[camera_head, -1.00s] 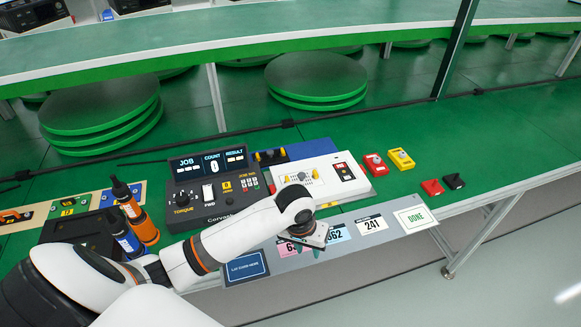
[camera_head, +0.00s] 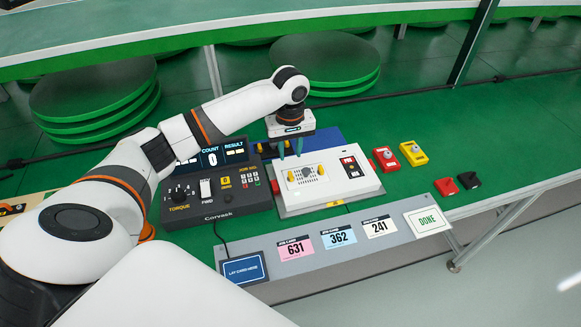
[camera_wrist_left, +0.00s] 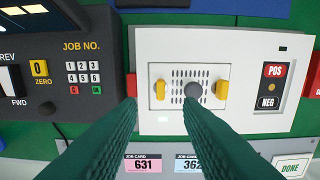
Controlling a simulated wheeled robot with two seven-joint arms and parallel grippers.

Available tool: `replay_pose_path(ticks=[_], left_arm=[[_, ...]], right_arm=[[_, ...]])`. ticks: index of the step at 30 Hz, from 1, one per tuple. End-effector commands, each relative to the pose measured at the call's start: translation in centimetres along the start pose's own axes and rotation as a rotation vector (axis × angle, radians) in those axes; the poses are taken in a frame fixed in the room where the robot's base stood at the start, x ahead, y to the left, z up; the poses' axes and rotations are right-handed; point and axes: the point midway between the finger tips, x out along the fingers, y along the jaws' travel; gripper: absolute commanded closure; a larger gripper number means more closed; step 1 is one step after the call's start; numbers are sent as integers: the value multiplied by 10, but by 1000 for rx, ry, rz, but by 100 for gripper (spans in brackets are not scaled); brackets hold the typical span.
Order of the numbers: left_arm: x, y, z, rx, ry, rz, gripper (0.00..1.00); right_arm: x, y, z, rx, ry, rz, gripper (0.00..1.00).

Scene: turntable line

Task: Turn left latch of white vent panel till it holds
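The white vent panel (camera_wrist_left: 175,75) is set in a white box (camera_head: 348,186) and has a perforated vent with a grey round knob (camera_wrist_left: 193,90) in the middle. Its left latch (camera_wrist_left: 160,90) is yellow and stands upright in the left wrist view; it also shows in the head view (camera_head: 291,177). The yellow right latch (camera_wrist_left: 222,89) is upright too. My left gripper (camera_head: 290,149) is above the panel's far edge in the head view. My right gripper is out of view.
A dark console (camera_head: 217,196) with a torque dial stands left of the box. A blue tray (camera_head: 325,137) lies behind it. Red and yellow blocks (camera_head: 413,153) sit to the right. Job cards (camera_head: 340,236) lie on the grey strip in front.

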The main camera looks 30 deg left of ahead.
Motion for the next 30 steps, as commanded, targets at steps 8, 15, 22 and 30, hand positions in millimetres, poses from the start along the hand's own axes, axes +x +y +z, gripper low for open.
replay_pose_path(ticks=[8,15,22,30], left_arm=[[56,0,-1,2,1,1,67],[79,0,0,3,-1,0,67],[81,0,0,3,-1,-1,67],[81,0,0,3,-1,-1,97]], right_arm=[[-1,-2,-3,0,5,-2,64],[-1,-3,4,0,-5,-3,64],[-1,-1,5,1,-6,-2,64],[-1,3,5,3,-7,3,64]])
